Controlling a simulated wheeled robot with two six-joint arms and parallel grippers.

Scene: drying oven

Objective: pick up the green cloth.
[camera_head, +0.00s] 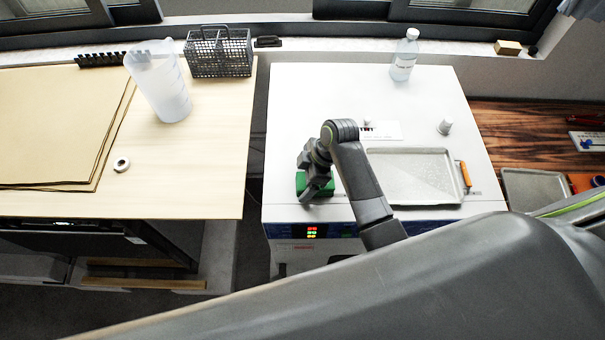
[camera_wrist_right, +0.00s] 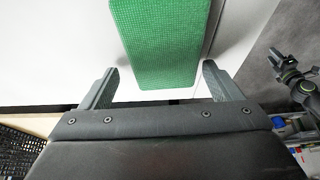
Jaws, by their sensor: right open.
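The green cloth (camera_head: 327,188) lies on the white top of the drying oven (camera_head: 295,100), near its front left edge. My right gripper (camera_head: 312,190) is over it and hides part of it in the head view. In the right wrist view the cloth (camera_wrist_right: 163,40) is a green textured block shape ahead of the jaws. Its near end lies between the two fingers of my right gripper (camera_wrist_right: 160,88), with a gap on each side. The right gripper is open and holds nothing.
A wooden table (camera_head: 200,150) on the left bears a plastic jug (camera_head: 160,85) and a dark basket (camera_head: 219,53). A gap separates table and oven.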

